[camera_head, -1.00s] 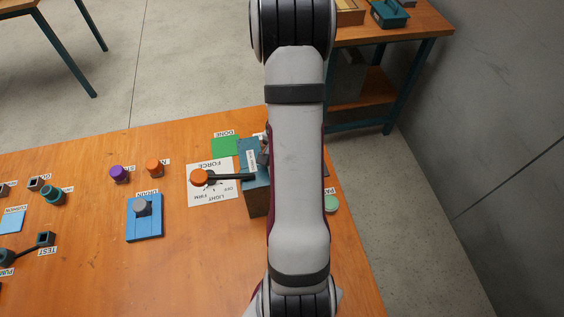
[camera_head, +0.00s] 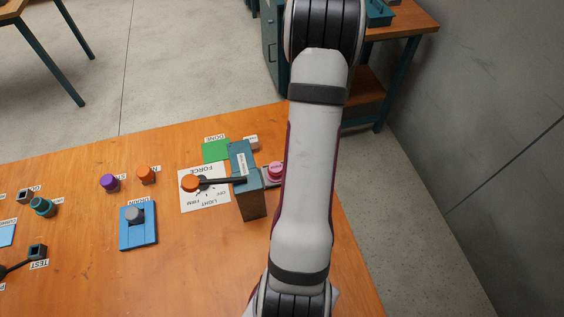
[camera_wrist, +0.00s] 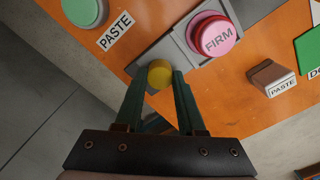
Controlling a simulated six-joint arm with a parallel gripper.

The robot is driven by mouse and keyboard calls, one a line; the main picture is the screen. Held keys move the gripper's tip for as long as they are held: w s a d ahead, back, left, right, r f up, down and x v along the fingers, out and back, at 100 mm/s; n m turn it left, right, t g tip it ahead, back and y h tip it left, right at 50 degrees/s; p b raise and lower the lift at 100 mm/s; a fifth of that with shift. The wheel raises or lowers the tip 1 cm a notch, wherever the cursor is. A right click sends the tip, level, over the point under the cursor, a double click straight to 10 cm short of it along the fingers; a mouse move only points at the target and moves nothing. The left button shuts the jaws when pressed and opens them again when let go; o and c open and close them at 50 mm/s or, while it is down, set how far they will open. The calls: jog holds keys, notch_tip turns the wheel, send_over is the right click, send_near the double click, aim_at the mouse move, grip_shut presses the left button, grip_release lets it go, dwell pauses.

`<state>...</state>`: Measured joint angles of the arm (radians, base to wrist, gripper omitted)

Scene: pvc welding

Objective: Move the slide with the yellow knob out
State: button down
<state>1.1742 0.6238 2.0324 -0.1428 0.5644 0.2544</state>
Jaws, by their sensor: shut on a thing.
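In the wrist view the yellow knob (camera_wrist: 159,75) stands on a grey slide (camera_wrist: 152,55) between the two dark green fingers of my gripper (camera_wrist: 159,86). The fingers are closed on the knob's sides. A pink cap marked FIRM (camera_wrist: 217,37) sits on a grey plate (camera_wrist: 185,37) up and right of the knob. The pink cap (camera_head: 276,170) also shows in the head view, just right of the teal block (camera_head: 250,200). In the head view my arm hides the knob and my gripper.
A green disc (camera_wrist: 85,10) lies by a PASTE label, with a brown block (camera_wrist: 271,77) right of the slide. The teal block's lever with an orange knob (camera_head: 190,183) lies over the FORCE card (camera_head: 205,200). A blue DRAIN stand (camera_head: 138,236) is further left. The table's right edge is close.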

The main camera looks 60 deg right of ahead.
jog(key=shift+s+d, duration=0.95)
jog(key=shift+d, duration=0.05)
jog(key=c, duration=0.5)
grip_release()
jog(key=shift+a, duration=0.1)
notch_tip(320, 180, up, 16)
jog(key=shift+f, duration=0.1)
